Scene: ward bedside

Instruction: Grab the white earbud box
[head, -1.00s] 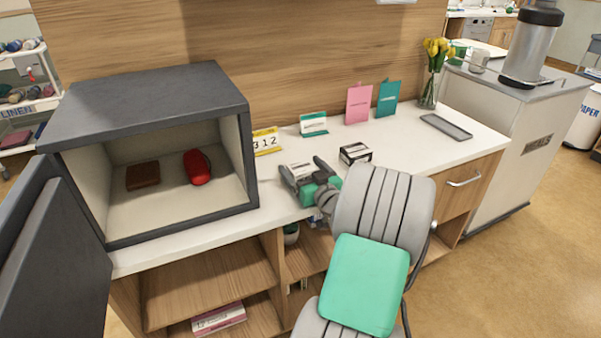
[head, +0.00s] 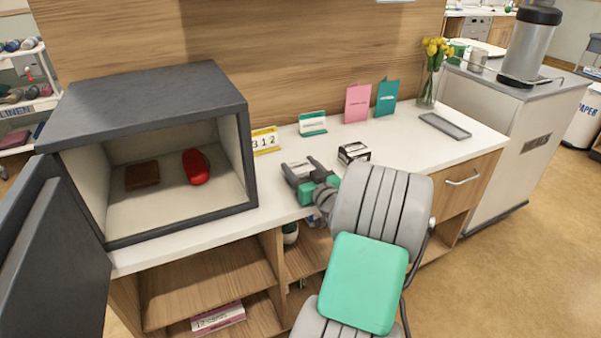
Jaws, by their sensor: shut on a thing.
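A small white box (head: 300,168) with dark print on top sits on the white counter (head: 416,150), right of the open grey cabinet. I take it to be the earbud box. My gripper (head: 301,170) is shut on it, one finger on each side. The fingers and wrist hide its sides and near end. Whether it still touches the counter is hard to tell.
A black box with a white label (head: 353,153) stands close right of my gripper. Behind are a yellow 312 sign (head: 265,140), a green-and-white card (head: 312,123), a pink card (head: 357,103) and a teal card (head: 387,97). The cabinet (head: 160,105) holds a red case (head: 196,167) and brown wallet (head: 142,176).

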